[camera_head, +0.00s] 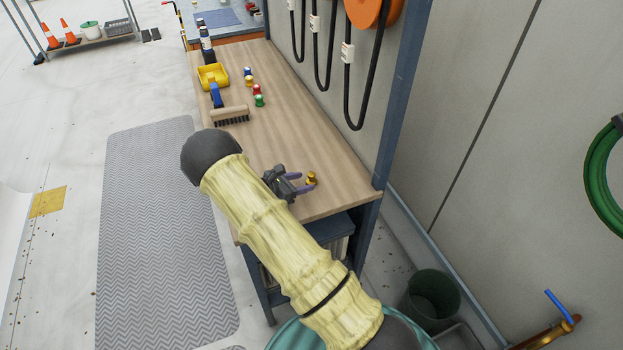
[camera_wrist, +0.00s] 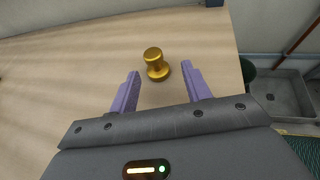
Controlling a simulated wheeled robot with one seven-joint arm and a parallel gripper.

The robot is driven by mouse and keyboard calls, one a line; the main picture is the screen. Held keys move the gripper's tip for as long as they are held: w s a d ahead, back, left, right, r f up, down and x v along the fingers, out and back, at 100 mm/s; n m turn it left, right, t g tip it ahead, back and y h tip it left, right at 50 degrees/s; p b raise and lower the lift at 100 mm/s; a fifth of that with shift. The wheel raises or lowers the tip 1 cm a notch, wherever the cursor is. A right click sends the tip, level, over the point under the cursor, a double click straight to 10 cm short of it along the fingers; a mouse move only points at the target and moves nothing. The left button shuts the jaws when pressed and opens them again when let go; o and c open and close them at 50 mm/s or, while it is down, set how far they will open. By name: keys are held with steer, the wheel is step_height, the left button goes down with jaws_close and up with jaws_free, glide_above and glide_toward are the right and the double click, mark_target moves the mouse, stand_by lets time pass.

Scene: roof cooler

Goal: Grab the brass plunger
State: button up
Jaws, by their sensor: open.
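The brass plunger (camera_wrist: 156,66) is a small golden piece with a round knob top and a wider base. It stands upright on the wooden workbench (camera_head: 300,132), near the bench's front right end in the head view (camera_head: 312,178). My gripper (camera_wrist: 160,80) is open, with its two purple fingers on either side of the line to the plunger. The plunger is just beyond and between the fingertips in the wrist view, with gaps on both sides. In the head view my gripper (camera_head: 303,182) is low over the bench top, partly hidden by my arm.
A wooden brush (camera_head: 230,115), a yellow bin (camera_head: 212,75) and several small coloured pieces (camera_head: 258,100) sit farther back on the bench. A blue post (camera_head: 400,90) rises at the bench's right edge. Black hoses (camera_head: 362,85) hang along the wall. Bare wood surrounds the plunger.

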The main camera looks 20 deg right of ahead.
mark_target(309, 179)
steer(key=x, duration=0.1)
steer(key=p+x, duration=0.1)
steer(key=x, duration=0.1)
steer(key=p+x, duration=0.1)
steer(key=x, duration=0.1)
steer(key=shift+w+f, duration=0.1)
steer(key=shift+w, duration=0.2)
steer(key=c, duration=0.9)
step_height(309, 179, up, 10)
steer(key=shift+b, duration=0.95)
